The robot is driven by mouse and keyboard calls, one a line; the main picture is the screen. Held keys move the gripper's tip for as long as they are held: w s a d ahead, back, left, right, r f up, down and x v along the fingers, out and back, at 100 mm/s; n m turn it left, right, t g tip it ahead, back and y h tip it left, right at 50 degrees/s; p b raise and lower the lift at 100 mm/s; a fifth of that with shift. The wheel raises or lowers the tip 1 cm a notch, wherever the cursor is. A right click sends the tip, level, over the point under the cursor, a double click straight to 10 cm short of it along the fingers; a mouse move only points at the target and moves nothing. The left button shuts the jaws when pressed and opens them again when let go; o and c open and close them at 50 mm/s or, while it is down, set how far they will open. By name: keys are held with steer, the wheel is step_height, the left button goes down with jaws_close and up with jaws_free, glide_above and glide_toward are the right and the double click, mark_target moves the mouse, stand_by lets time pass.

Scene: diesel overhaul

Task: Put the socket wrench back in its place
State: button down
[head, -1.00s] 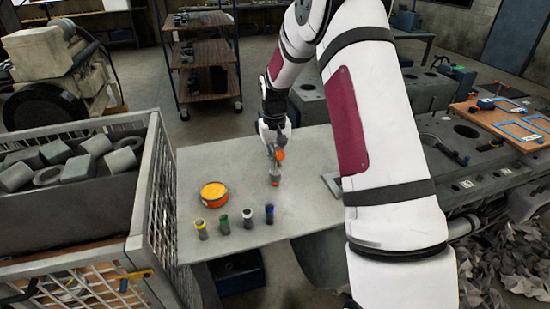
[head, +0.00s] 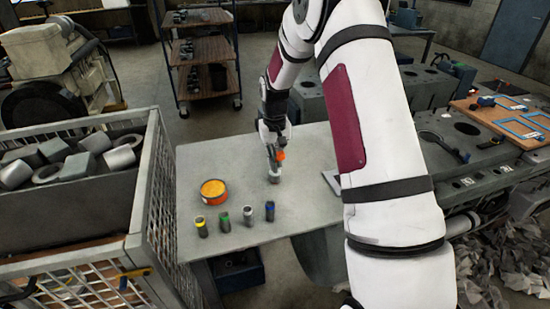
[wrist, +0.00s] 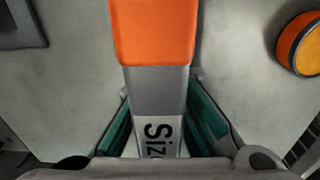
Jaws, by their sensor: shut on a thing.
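My gripper (head: 274,158) is low over the middle of the grey table. It is shut on a grey bar with an orange end (wrist: 153,32); the bar lies between its green pads, with a partly hidden "Siz…" label. I cannot tell from its visible part whether this is the socket wrench. A small grey cylinder (head: 275,177) is directly under the gripper; whether it touches the held bar is unclear. A blue-handled tool (head: 450,148) lies on the engine block at right. I cannot make out its type.
An orange tin (head: 213,192) and several small cylinders with coloured rims (head: 248,216) stand on the table (head: 310,160). A wire crate of metal parts (head: 140,215) borders it at left. A wooden board with blue frames (head: 515,128) is at far right.

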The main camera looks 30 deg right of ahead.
steer(key=shift+f, duration=0.5)
steer(key=c, duration=1)
jaws_free()
steer(key=shift+c, duration=0.2)
steer(key=shift+r, duration=4.55)
steer(key=shift+r, duration=0.1)
